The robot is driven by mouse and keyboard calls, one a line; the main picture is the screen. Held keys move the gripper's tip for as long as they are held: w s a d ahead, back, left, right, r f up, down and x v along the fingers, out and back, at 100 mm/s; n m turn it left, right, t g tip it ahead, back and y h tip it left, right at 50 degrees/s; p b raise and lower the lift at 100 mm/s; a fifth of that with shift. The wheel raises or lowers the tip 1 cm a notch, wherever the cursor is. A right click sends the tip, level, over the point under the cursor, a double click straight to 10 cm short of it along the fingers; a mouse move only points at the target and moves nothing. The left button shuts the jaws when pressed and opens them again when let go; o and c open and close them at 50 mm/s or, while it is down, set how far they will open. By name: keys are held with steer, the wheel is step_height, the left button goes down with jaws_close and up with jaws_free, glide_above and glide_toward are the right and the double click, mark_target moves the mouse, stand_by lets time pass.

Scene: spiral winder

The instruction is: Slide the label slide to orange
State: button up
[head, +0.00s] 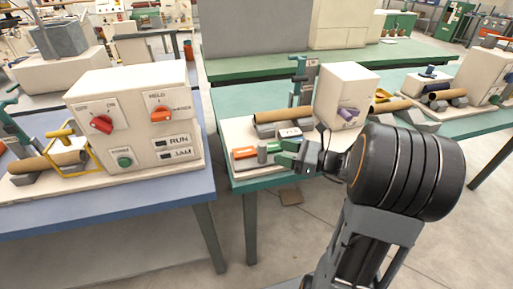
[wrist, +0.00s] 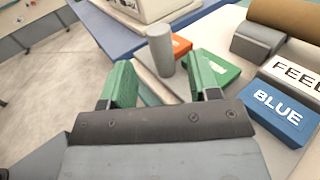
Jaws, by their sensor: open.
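The label slide's upright grey round knob (head: 262,153) stands near the front edge of the middle machine's base. In the head view it is just right of the orange block (head: 244,153). In the wrist view the knob (wrist: 160,48) stands near where the orange block (wrist: 181,45) and the green plate (wrist: 222,68) meet. The blue plate marked BLUE (wrist: 280,110) is farther right. My gripper (head: 279,153) is open, its green fingers apart and empty. The knob shows in the gap ahead of them; I cannot tell whether the fingers reach around it.
A FEED plate (wrist: 297,74) lies behind the blue plate. A brown tube (head: 284,115) lies on grey supports behind the slide. A cream box with a purple knob (head: 348,113) stands right. A blue table (head: 110,215) with another control box is left, across a gap.

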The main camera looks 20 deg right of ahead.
glide_above(257, 160)
steer(key=shift+w+b, duration=0.1)
steer(key=shift+b, duration=0.2)
steer(key=shift+c, duration=0.3)
jaws_close()
stand_by(0.4)
